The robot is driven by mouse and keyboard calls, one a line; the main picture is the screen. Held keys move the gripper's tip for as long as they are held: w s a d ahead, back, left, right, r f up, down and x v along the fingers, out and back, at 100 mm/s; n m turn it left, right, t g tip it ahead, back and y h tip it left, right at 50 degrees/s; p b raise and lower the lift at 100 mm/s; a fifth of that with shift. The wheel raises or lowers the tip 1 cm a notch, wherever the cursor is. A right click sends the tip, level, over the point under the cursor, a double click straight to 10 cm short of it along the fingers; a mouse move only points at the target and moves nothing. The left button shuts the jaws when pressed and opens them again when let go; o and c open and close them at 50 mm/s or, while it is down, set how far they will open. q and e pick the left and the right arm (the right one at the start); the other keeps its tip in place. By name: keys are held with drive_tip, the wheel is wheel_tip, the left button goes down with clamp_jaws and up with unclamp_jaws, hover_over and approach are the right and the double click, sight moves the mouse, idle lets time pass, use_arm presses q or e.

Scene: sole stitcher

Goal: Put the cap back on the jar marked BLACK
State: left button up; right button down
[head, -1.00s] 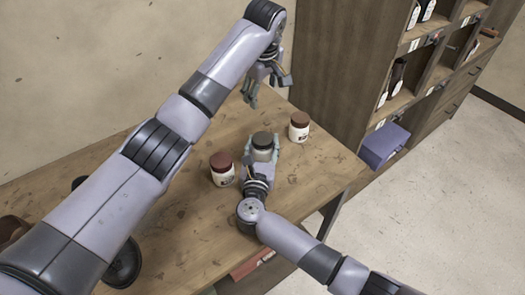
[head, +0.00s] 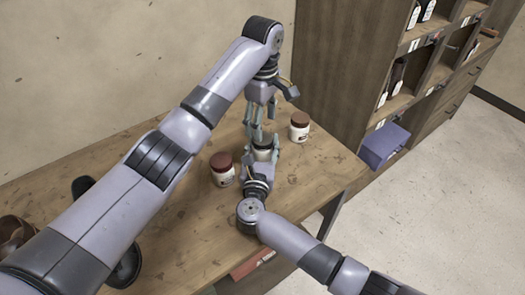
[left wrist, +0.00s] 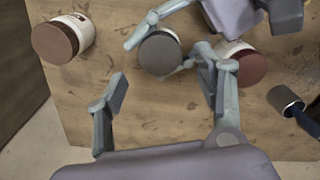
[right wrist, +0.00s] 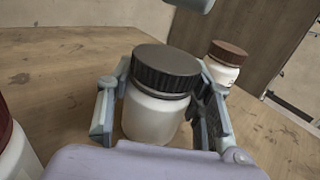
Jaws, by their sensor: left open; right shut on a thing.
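A whitish jar (right wrist: 152,116) stands upright on the table between the fingers of my right gripper (head: 261,157), which is shut on its body. A dark, ribbed cap (right wrist: 165,68) sits on top of this jar; I cannot tell whether it is screwed tight. The cap shows from above in the left wrist view (left wrist: 160,53). My left gripper (head: 259,124) is open and empty, pointing down just above the cap, its fingers spread. No marking on the held jar is readable; its front is partly hidden by my fingers.
A jar with a reddish cap (head: 222,161) stands left of the held jar, and a brown-capped jar (head: 299,119) stands to its right. A dark shoe-like object (head: 124,264) lies at the table's left. A shelf unit (head: 345,70) rises behind. The table's right front corner is clear.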

use_arm(q)
drive_tip(key=shift+f, duration=2.55)
drive_tip(key=shift+c, duration=0.2)
drive_tip(key=c, duration=1.1)
drive_tip(key=o, duration=1.2)
drive_tip(key=shift+o, duration=0.2)
drive_tip(key=shift+r, duration=0.1)
drive_tip(key=shift+r, duration=2.2)
drive_tip(key=shift+c, duration=0.2)
